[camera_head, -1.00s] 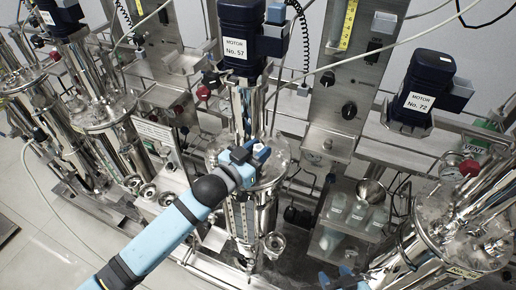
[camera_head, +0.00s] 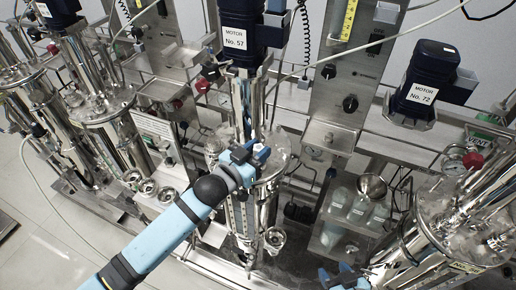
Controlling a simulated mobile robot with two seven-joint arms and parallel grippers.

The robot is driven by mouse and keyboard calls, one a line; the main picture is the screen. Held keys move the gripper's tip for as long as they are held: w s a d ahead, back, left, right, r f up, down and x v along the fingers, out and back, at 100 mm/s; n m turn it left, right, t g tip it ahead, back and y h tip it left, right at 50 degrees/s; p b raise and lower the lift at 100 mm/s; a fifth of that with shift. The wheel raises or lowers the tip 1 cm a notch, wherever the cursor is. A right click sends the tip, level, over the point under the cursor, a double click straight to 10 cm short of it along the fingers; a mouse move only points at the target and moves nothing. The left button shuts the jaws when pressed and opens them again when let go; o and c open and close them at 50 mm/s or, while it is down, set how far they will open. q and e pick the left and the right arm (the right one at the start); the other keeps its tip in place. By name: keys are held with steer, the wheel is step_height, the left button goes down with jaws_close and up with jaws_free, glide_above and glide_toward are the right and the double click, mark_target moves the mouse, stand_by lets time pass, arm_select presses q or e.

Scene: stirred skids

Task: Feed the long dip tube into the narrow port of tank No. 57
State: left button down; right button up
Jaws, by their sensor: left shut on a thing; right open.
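Tank No. 57 (camera_head: 222,197) stands upright in the middle, a shiny steel vessel with a round lid. Its dark blue motor (camera_head: 240,20) is above it, labelled MOTOR No. 57. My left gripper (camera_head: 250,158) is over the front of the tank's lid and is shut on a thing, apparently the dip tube. The tube itself cannot be clearly made out, and the narrow port is hidden or too small to tell. My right gripper (camera_head: 345,277) is open at the bottom edge, right of the tank and apart from it.
A tank with motor No. 72 (camera_head: 425,82) stands at the right. More steel tanks (camera_head: 88,108) stand at the left. A rack of clear bottles (camera_head: 357,207) with a metal funnel (camera_head: 371,186) is right of centre. A pale hose (camera_head: 400,34) crosses the upper right.

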arm_select(q)
steer(key=shift+f+b, duration=0.4)
steer(key=shift+f, duration=0.45)
steer(key=c, duration=0.8)
jaws_free()
steer(key=shift+o, duration=0.2)
steer(key=shift+s+a, duration=0.2)
steer(key=b+v, duration=0.1)
steer(key=v, duration=1.2)
steer(key=shift+a, duration=0.1)
